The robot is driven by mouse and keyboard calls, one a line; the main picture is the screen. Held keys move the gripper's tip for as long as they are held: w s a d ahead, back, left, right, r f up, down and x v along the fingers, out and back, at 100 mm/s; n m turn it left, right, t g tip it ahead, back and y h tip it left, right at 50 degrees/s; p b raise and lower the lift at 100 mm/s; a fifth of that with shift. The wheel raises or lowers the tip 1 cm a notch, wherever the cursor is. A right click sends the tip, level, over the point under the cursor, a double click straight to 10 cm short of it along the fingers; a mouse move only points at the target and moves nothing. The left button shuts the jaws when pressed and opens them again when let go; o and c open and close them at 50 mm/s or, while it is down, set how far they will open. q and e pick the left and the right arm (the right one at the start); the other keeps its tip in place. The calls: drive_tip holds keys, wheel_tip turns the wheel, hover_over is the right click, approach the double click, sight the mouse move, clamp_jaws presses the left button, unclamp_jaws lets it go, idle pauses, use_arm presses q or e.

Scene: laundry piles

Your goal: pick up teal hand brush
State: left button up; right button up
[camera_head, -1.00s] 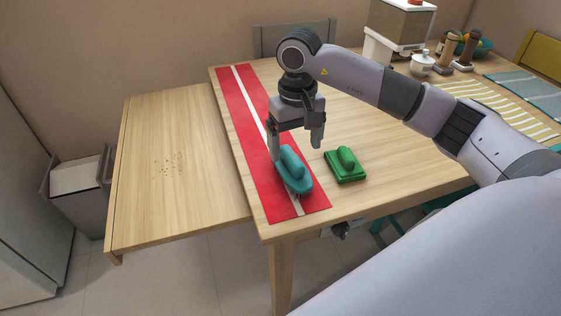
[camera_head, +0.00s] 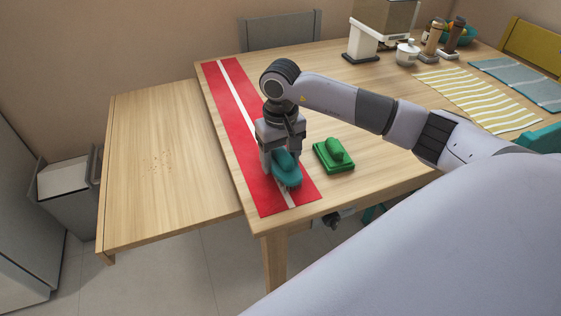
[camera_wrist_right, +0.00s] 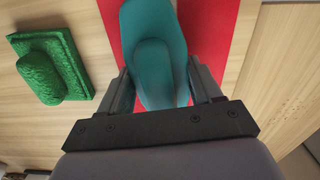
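The teal hand brush (camera_head: 287,169) lies on the red runner at the near end of the table. In the right wrist view the brush (camera_wrist_right: 155,45) points away from the gripper, its rounded handle centred between the fingers. My right gripper (camera_head: 281,163) is down over the brush, one finger on each side of it. In the wrist view the right gripper (camera_wrist_right: 162,88) looks open, with some room between the fingers and the handle. Its fingers partly hide the brush in the head view. My left gripper is not in view.
A green brush-like block (camera_head: 334,155) stands on the table just right of the red runner (camera_head: 232,112). A lower wooden surface (camera_head: 165,190) with crumbs adjoins on the left. A striped yellow mat (camera_head: 480,100), jars and a dispenser stand farther back right.

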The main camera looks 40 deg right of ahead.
drive_tip(key=c, duration=0.6)
drive_tip(key=shift+r, duration=0.1)
wheel_tip(320, 180, up, 20)
drive_tip(key=p, duration=0.1)
drive_tip(key=shift+p, duration=0.3)
drive_tip(key=shift+o, duration=1.3)
drive_tip(key=shift+c, duration=0.4)
